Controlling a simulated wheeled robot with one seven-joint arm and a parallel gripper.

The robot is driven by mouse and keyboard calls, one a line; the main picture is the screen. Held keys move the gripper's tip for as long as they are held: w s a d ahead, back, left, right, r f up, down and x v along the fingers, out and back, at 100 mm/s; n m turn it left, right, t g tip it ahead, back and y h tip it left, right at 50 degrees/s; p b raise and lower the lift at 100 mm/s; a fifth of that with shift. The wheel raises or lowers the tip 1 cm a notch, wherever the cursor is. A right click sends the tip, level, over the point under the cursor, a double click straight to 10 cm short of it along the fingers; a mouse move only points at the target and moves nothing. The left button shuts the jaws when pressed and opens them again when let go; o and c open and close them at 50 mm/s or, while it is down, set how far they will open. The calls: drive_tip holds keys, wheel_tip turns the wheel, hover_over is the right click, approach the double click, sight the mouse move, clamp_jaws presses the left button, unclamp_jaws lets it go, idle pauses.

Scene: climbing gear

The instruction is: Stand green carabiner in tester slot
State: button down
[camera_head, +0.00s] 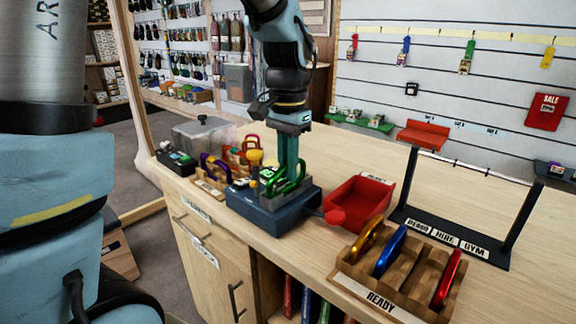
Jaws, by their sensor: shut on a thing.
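The tester is a dark blue box (270,216) on the wooden counter, with a red knob (335,217) at its right end. The green carabiner (297,181) is at the top of the tester, roughly upright. My gripper (288,168) points straight down over the tester, its teal fingers shut on the green carabiner. The fingers hide part of the carabiner and the slot. I cannot tell whether the carabiner's lower end is inside the slot or just above it.
A red tray (361,197) stands close right of the tester. Farther right is a wooden READY rack (352,283) with yellow, blue and red carabiners, and a black hanging frame (455,250). Left are a rack with coloured carabiners (208,187) and a grey lidded box (203,134).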

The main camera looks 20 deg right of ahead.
drive_tip(key=shift+f+b, duration=0.3)
drive_tip(key=shift+f, duration=0.25)
drive_tip(key=c, duration=0.8)
unclamp_jaws()
drive_tip(key=shift+r, duration=0.1)
